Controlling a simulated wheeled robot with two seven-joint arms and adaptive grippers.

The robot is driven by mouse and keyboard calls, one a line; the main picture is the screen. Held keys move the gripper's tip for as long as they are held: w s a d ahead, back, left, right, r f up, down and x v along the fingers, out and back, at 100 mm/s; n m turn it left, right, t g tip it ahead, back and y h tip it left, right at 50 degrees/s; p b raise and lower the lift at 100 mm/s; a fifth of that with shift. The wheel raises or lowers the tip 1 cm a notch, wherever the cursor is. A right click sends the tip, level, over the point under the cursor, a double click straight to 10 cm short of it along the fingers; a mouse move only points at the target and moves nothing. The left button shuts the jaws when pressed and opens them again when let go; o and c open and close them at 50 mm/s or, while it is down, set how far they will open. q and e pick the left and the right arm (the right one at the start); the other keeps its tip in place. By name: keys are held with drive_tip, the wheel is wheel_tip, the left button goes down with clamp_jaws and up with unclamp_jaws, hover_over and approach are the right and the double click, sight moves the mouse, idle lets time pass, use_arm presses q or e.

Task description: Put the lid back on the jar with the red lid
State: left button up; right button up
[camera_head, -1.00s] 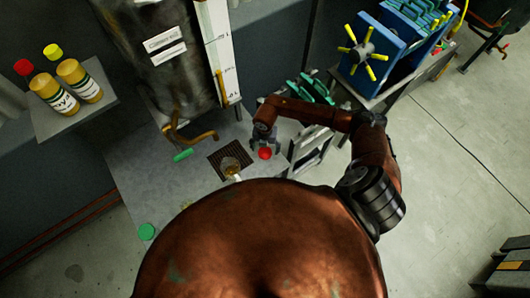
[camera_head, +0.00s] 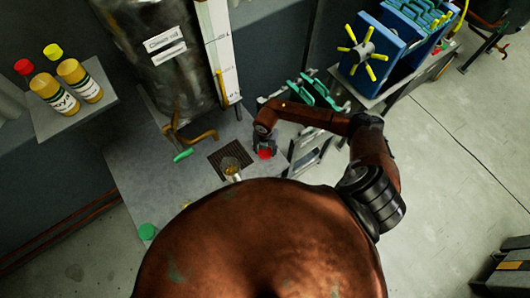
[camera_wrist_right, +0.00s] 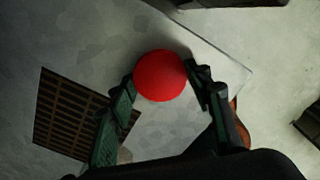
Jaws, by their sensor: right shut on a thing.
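My right gripper (camera_head: 264,146) is shut on a round red lid (camera_head: 265,153) over the grey table. In the right wrist view the red lid (camera_wrist_right: 160,76) sits between the two fingertips (camera_wrist_right: 160,88). It hides whatever is under it, so I cannot tell whether a jar is below. A small container with yellowish contents (camera_head: 231,167) shows by the dark grate, left of the gripper; I cannot tell its exact shape. On the wall shelf, a yellow labelled jar (camera_head: 47,93) has a red top (camera_head: 24,66). My left gripper is not in view.
A dark grate (camera_head: 222,157) is set in the grey table (camera_head: 150,185). A green handle (camera_head: 182,155) and a green round piece (camera_head: 147,231) are at left. A second jar (camera_head: 80,80) has a yellow top. Blue machinery (camera_head: 375,45) stands at upper right.

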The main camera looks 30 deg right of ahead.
sight(265, 152)
drive_tip(key=shift+r, duration=0.4)
wheel_tip(265, 152, up, 3)
drive_tip(key=shift+f, duration=0.15)
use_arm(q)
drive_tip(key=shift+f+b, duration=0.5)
use_arm(e)
drive_tip(key=s+a+r, duration=0.2)
drive_tip(key=s+r, duration=0.1)
drive_tip(key=s, duration=0.1)
drive_tip(key=s+a+r, duration=0.2)
drive_tip(key=s+r, duration=0.1)
drive_tip(key=s, duration=0.1)
drive_tip(key=s+a+r, duration=0.2)
drive_tip(key=s+r, duration=0.1)
drive_tip(key=s, duration=0.1)
drive_tip(key=shift+s+r, duration=0.25)
drive_tip(key=shift+s, duration=0.1)
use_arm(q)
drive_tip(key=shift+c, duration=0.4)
